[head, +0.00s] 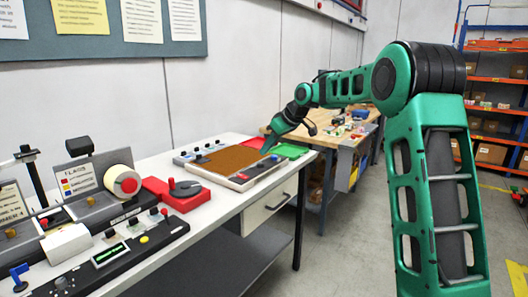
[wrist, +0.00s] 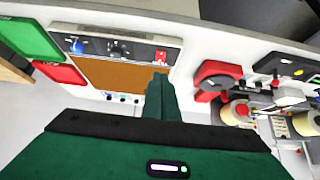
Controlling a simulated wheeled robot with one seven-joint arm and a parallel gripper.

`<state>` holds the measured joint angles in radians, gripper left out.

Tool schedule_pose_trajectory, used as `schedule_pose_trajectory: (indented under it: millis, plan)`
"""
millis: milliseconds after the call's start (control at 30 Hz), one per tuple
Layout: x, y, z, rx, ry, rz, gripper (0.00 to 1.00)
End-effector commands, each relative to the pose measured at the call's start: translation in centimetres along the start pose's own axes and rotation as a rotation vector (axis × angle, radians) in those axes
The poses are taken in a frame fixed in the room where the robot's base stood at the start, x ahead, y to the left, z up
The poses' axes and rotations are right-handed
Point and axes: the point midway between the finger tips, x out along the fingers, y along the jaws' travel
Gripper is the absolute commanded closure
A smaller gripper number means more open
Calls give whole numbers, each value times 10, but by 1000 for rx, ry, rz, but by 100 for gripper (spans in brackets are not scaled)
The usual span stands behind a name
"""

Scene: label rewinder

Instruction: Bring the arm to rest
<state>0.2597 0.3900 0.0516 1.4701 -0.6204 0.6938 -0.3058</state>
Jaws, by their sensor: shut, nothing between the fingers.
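My green arm reaches from the right of the head view over the far end of the white workbench (head: 205,228). My gripper (head: 266,151) points down and left, above or near the right edge of a brown-topped panel (head: 229,160); I cannot tell the exact gap. In the wrist view the gripper fingers (wrist: 160,78) are together with nothing between them. Their tips overlap the corner of the brown panel (wrist: 110,75) in that picture. No object is held.
A red device with a dark lever (head: 178,194) stands on the bench, left of the panel. The label rewinder with its white roll (head: 122,181) is nearer. Green (head: 290,151) and red trays lie at the bench's far end. A wooden table (head: 325,128) and orange shelves (head: 495,85) stand beyond.

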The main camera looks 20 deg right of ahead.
Motion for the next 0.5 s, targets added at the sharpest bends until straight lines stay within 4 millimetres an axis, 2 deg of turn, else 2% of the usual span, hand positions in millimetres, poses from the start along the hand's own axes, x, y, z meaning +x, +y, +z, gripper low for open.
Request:
schedule_pose_trajectory:
  millis: [167,267,367,467,500]
  plan:
    - [0,0,0,1,-1,1,100]
    - [-5,-1,7,17,-14,10,100]
    - [-21,-4,28,69,-52,38,100]
    - [-46,-11,64,159,-113,84,100]
    - [-58,-15,82,203,-140,105,100]
